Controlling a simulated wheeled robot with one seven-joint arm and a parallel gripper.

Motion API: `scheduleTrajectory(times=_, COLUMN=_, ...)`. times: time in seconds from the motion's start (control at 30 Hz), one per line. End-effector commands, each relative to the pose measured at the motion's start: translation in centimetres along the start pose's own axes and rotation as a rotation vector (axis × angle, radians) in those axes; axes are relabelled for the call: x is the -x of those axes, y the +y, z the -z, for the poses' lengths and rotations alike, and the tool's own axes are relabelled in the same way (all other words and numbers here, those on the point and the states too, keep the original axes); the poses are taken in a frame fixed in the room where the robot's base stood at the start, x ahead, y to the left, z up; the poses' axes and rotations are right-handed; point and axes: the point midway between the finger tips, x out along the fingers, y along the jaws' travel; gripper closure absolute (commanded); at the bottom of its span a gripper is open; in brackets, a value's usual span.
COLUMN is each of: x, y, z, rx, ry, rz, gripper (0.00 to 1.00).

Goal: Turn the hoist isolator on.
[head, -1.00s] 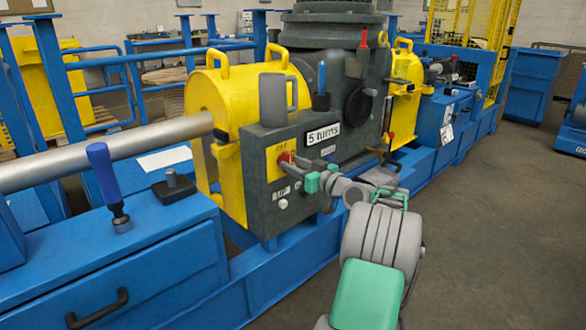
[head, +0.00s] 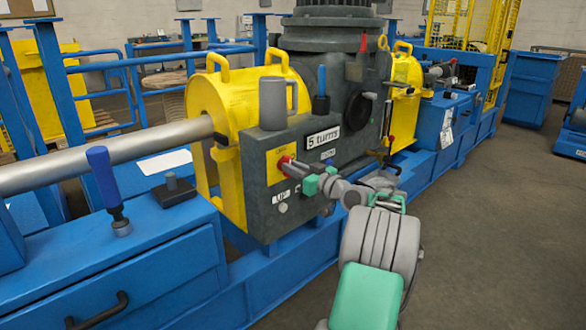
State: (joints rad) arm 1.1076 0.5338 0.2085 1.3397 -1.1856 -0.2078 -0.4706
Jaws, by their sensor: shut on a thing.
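The hoist isolator is a red rotary handle (head: 283,163) on a yellow plate (head: 274,176), on the front of the dark grey gearbox housing (head: 258,217). My gripper (head: 292,168) reaches in from the right and is shut on the red handle. Its fingers and green pads cover part of the handle, so its exact angle cannot be told. The lettering on the yellow plate is not readable now.
A grey mug (head: 272,104) and a blue-handled tool (head: 321,90) stand on the housing's top. A "5 turns" label (head: 323,138) is above my gripper. A blue lever (head: 105,182) stands at left.

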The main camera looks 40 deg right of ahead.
Motion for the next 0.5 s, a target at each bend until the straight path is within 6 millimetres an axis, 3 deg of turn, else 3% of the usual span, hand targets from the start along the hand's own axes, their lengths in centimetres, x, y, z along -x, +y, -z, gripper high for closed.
scheduleTrajectory(times=0.5, x=-0.01, y=0.03, z=0.32, rx=-0.092, ry=0.000, rz=0.001, gripper=1.00)
